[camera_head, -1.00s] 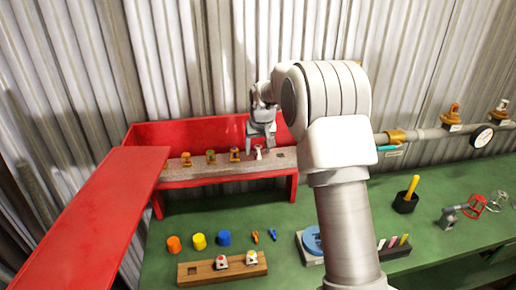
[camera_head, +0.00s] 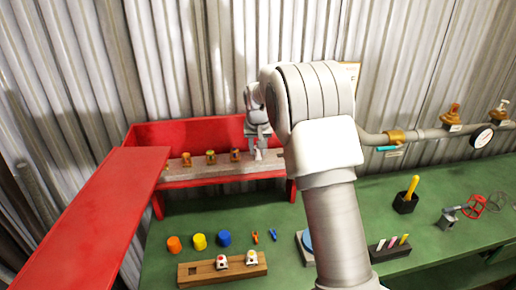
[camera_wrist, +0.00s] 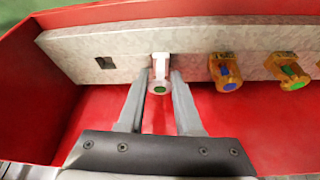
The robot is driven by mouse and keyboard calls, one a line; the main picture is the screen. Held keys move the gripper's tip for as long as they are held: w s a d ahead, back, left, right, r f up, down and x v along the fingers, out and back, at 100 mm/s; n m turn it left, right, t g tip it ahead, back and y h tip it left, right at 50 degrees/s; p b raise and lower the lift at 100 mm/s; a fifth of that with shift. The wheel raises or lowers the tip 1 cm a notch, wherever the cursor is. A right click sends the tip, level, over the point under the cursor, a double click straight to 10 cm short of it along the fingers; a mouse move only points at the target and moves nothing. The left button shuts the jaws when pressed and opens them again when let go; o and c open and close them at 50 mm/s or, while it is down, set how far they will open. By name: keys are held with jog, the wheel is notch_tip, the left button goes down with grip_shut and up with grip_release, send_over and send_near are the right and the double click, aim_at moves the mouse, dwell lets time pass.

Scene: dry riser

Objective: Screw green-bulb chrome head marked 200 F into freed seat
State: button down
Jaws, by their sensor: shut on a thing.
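A chrome head with a green bulb (camera_wrist: 160,78) is at the speckled rack strip in the wrist view, and it also shows in the head view (camera_head: 258,154). My gripper (camera_wrist: 160,76) is shut on it, one finger on each side; in the head view my gripper (camera_head: 258,138) is above the strip. I cannot tell whether the head still sits in its hole. Its marking is not readable. I cannot make out the freed seat; my arm hides part of the wall pipe (camera_head: 425,134).
Brass heads (camera_head: 210,157) stand in the strip beside it, inside a red hopper-like rack (camera_head: 190,132). A square hole (camera_wrist: 105,62) in the strip is empty. Coloured caps (camera_head: 198,241), a wooden block (camera_head: 195,274) and a black cup (camera_head: 405,202) stand on the green bench.

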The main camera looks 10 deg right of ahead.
jog(key=m+h, duration=0.1)
jog(key=m, duration=0.2)
jog(key=shift+m+g+p, duration=0.4)
jog(key=m+h+p, duration=0.1)
jog(key=m+p, duration=0.1)
jog(key=m, duration=0.1)
jog(key=shift+r+m+g, duration=0.1)
jog(key=shift+m+g, duration=0.3)
jog(key=shift+m+g+h+p, duration=0.35)
jog(key=shift+m+h, duration=0.25)
jog(key=shift+m, duration=0.3)
